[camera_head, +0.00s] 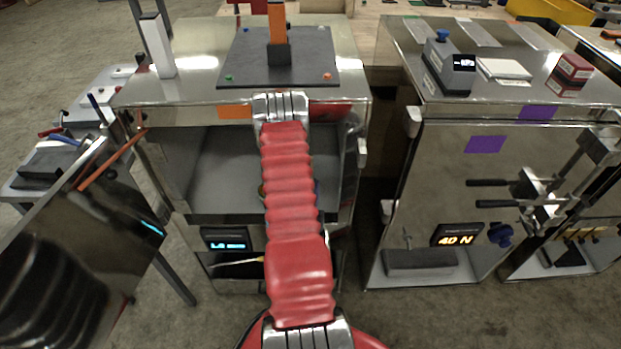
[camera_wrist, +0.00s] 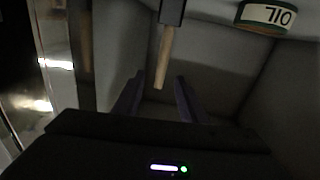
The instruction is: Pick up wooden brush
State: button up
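In the wrist view, a wooden brush (camera_wrist: 165,55) shows at the top middle, with a pale wooden handle and a dark block at its upper end in the picture. The handle's free end lies in line with the space between the two dark purple fingers of my gripper (camera_wrist: 159,88). The fingers are apart, with no visible contact on the handle. Whether the handle's end is between the fingertips or just beyond them is hard to tell. In the head view, my red-sleeved arm reaches into the open metal compartment, and the brush and my gripper are hidden.
In the head view, the trailer compartment (camera_head: 222,165) surrounds my arm. A black plate (camera_head: 245,68) with an orange post lies on top. Another trailer (camera_head: 450,150) stands right.

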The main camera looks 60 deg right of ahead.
jog(key=x, duration=0.8)
jog(key=shift+w+d, duration=0.15)
jog(key=shift+d, duration=0.15)
jog(key=x, duration=0.5)
jog(key=shift+w, duration=0.15)
jog(key=shift+c, duration=0.2)
dwell(0.4)
grip_shut()
